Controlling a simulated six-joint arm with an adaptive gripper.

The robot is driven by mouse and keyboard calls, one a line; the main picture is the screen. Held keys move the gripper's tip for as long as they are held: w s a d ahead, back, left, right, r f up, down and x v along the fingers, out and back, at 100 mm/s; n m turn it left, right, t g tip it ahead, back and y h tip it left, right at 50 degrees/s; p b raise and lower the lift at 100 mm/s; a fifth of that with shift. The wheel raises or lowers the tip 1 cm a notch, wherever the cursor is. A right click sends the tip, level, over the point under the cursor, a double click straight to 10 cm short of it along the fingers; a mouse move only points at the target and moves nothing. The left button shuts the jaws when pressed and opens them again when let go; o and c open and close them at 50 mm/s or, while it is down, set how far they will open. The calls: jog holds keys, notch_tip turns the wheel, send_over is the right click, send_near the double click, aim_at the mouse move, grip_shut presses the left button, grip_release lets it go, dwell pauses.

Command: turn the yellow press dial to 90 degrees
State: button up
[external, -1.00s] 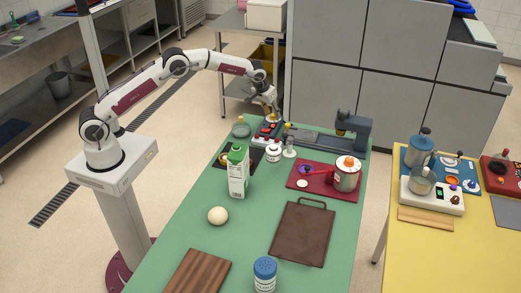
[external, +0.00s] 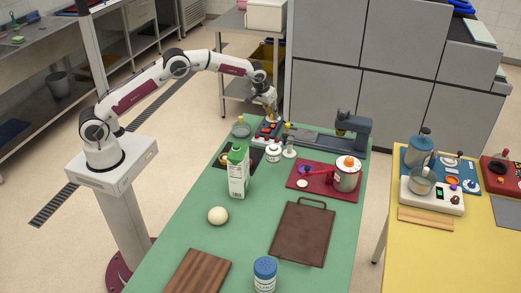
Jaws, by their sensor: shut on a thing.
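The press (external: 266,131) is a small unit with red and dark parts at the far end of the green table. My gripper (external: 271,110) points down over its back part. Its fingers are shut on a small yellow-orange piece (external: 271,118), which appears to be the yellow dial. The fingers hide most of the dial, and its angle cannot be read at this size.
A yellow-tipped part (external: 288,125) and a grey plate with a dark blue-grey stand (external: 361,134) lie right of the press. A white jar (external: 273,154), a small white stand (external: 289,150) and a green-and-white carton (external: 237,172) stand in front.

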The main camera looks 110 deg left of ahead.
jog(key=shift+s+m, duration=0.1)
jog(key=shift+m, duration=0.4)
jog(key=shift+s+a+m+t+h, duration=0.1)
jog(key=shift+m+t+h, duration=0.3)
jog(key=shift+m, duration=0.7)
jog(key=shift+a+m+t+h, duration=0.1)
jog(key=shift+m+t+h, duration=0.25)
jog(key=shift+m, duration=0.75)
jog(key=shift+m+t+h, duration=0.45)
jog(key=shift+m+h, duration=0.2)
jog(key=shift+m, duration=1.25)
jog(key=shift+a+m+h, duration=0.1)
jog(key=shift+m+h, duration=0.2)
jog(key=shift+m, duration=0.6)
jog(key=shift+s+f+m, duration=0.1)
jog(key=shift+f+m, duration=0.05)
jog(key=shift+m, duration=0.15)
jog(key=o, duration=1.1)
jog(key=shift+r, duration=0.25)
